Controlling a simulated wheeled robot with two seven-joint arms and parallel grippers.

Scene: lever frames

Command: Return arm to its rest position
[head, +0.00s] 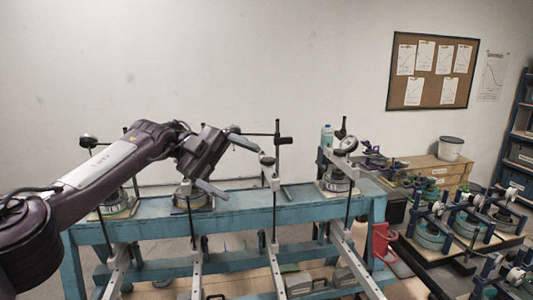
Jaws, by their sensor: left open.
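My left arm (105,165) reaches in from the left, above the blue bench (255,208). My left gripper (242,172) is open, its two fingers spread toward the right, with nothing between them. A lever frame with a round container (192,197) stands below and left of the fingers. An upright post with a crossbar (276,160) stands just right of the fingers; I cannot tell whether they touch it. Another lever frame (337,178) stands at the bench's right end. One more container (114,203) shows beyond my forearm, partly hidden by it. My right gripper is not in view.
Long pale lever beams (276,268) slope down in front of the bench. A dark table (447,240) with several blue devices stands at the right. A wooden box (434,170) carries a white tub (450,149). The wall space above the arm is clear.

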